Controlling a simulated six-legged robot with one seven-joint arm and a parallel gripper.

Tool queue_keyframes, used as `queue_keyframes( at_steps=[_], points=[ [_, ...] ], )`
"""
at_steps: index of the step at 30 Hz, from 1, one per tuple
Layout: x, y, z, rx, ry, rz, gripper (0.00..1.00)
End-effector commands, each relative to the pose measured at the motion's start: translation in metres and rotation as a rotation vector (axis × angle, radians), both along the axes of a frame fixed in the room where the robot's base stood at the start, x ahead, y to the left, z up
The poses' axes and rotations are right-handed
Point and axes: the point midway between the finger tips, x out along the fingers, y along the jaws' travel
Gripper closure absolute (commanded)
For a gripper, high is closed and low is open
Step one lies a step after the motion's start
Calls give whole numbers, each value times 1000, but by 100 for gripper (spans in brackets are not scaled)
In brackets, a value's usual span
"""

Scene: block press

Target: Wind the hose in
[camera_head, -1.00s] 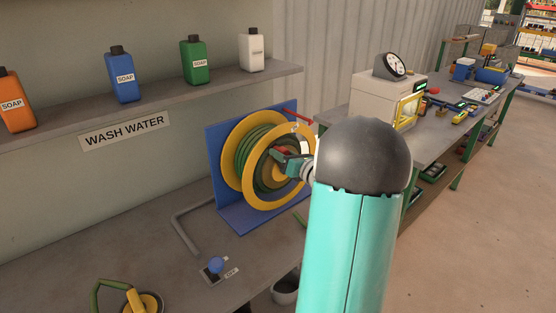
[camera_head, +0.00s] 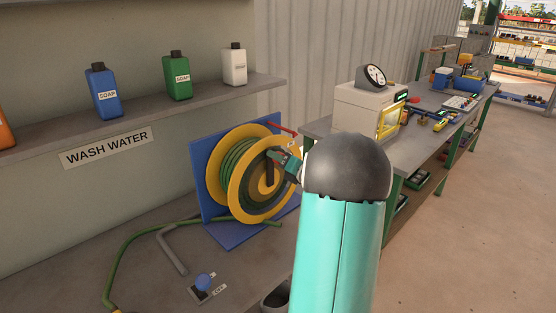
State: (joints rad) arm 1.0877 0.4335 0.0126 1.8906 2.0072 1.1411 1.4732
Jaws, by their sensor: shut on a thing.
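The hose reel (camera_head: 234,188) has yellow rims and stands on a blue bracket (camera_head: 207,162) on the bench. Green hose is wound on its drum. A loose length of green hose (camera_head: 122,262) curves along the bench from near the foot of the reel to the lower left, where a yellow end piece is cut off by the frame. My gripper (camera_head: 276,155) is at the upper right of the reel's front, shut at the dark crank (camera_head: 269,172). The grip itself is small and partly hidden by my gripper.
A grey bent pipe (camera_head: 172,252) and a blue-knobbed switch (camera_head: 204,283) are on the bench before the reel. Soap bottles (camera_head: 178,78) stand on the shelf above. A second bench at right holds a cream machine (camera_head: 366,108) with a gauge. Open floor lies at right.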

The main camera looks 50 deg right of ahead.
Motion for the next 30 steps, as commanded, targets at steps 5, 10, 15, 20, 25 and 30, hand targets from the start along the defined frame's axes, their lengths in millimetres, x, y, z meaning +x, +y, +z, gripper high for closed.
queue_keyframes(
  at_steps=[5, 10, 15, 20, 25, 30],
  points=[
    [-1, -3, 1, -1, -2, -8, 100],
    [-1, -3, 1, -1, -2, -7, 44],
    [-1, -2, 1, -1, -1, -5, 44],
    [-4, -1, 1, -1, -1, -5, 44],
    [-26, 1, 1, -1, 0, -7, 44],
    [-63, 5, 1, -1, -1, -8, 44]
  ],
)
